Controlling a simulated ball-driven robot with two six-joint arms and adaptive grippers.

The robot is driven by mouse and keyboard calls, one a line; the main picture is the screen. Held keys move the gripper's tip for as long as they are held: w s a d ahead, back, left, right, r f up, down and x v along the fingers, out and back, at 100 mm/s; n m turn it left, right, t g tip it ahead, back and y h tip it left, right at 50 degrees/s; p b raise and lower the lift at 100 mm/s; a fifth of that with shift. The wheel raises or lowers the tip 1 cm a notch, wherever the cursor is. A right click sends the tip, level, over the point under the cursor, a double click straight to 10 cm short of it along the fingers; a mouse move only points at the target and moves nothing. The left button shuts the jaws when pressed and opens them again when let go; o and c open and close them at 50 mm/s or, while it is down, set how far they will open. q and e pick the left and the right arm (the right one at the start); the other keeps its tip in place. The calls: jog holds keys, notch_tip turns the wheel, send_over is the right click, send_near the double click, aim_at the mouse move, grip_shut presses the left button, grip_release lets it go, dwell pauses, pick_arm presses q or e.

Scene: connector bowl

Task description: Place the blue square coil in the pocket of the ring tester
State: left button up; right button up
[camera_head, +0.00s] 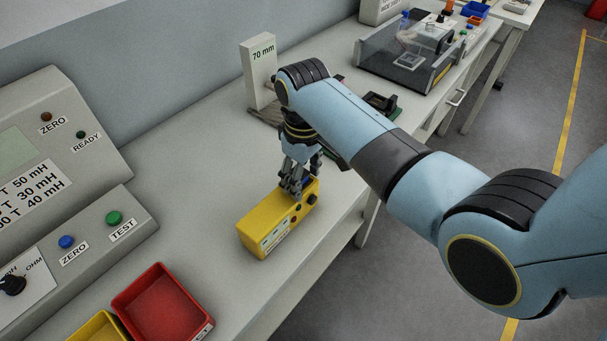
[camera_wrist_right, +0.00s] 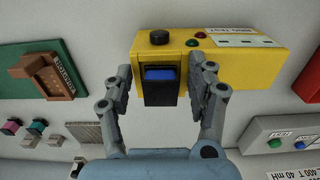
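The yellow ring tester (camera_head: 270,228) stands on the bench near its front edge; it also shows in the right wrist view (camera_wrist_right: 240,65). A black pocket (camera_wrist_right: 160,97) is at one end of it. The blue square coil (camera_wrist_right: 160,74) shows as a blue patch within the black pocket, between my right fingers; its lower part cannot be made out. My right gripper (camera_wrist_right: 161,78) is open, with a finger on each side of the pocket and gaps between the fingertips and the coil. In the head view my right gripper (camera_head: 294,189) is over the tester's far end. My left gripper is not in view.
A red bin (camera_head: 160,303) and a yellow bin (camera_head: 98,329) stand at the front left. Grey meters with buttons (camera_head: 75,240) line the left. A 70 mm block (camera_head: 259,75) stands behind my right arm. Bare bench lies left of the tester.

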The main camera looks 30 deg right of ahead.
notch_tip(320, 180, up, 12)
jog(key=b, duration=0.1)
jog(key=shift+r, duration=0.2)
dwell(0.6)
jog(key=s+f+b, duration=0.2)
jog(key=f, duration=0.3)
jog(key=s+f+g+b, duration=0.1)
jog(key=s+f+b, duration=0.2)
jog(key=f, duration=0.2)
jog(key=s+d+f+g+b, duration=0.1)
jog(key=s+f+b, duration=0.1)
jog(key=f, duration=0.3)
jog(key=shift+s+f, duration=0.3)
jog(key=shift+s, duration=0.25)
jog(key=s+d+f+m+t+b, duration=0.1)
jog(key=s+f+b, duration=0.4)
jog(key=s+f, duration=0.6)
jog(key=s+d+f+m+t+b, duration=0.1)
jog(key=s+d+f+b, duration=0.2)
jog(key=f, duration=1.8)
jog(key=s+d+f+m+b, duration=0.1)
jog(key=s+d+f+b, duration=0.2)
jog(key=s+f+b, duration=0.5)
jog(key=shift+s+f+t+h, duration=0.4)
jog(key=shift+s+f, duration=3.95)
jog(key=shift+s, duration=1.5)
